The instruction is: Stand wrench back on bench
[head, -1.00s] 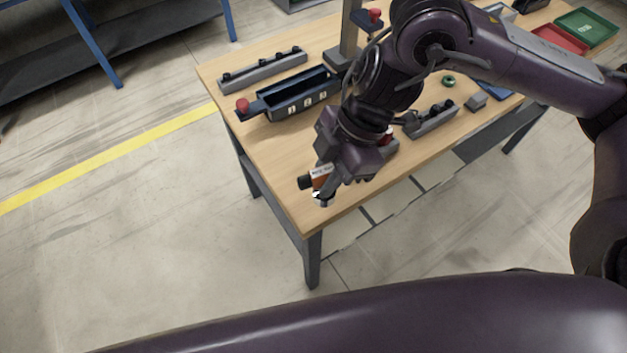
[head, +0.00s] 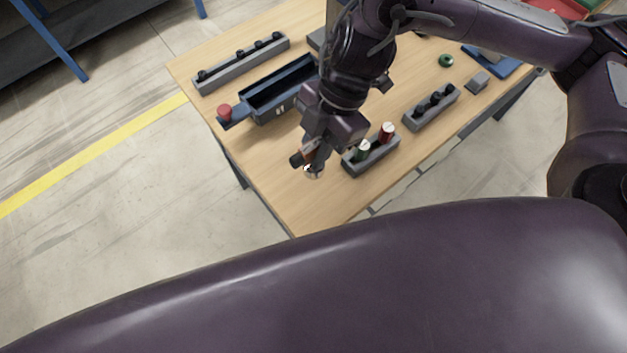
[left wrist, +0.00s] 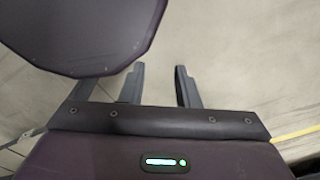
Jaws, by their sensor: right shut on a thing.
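My right gripper (head: 314,153) is above the near-left part of the wooden bench (head: 265,180). It is shut on what looks like the wrench (head: 308,158), a small orange-brown piece with a dark end at its left and a bright tip below. The fingers hide much of it, and I cannot tell whether its tip touches the bench. My left gripper (left wrist: 159,68) shows in the left wrist view with its two dark fingers apart and nothing between them, over bare floor.
A dark blue trough (head: 283,92) and a grey rail (head: 241,64) lie behind-left. Another grey holder (head: 431,106) is at right. The bench's near-left corner is clear.

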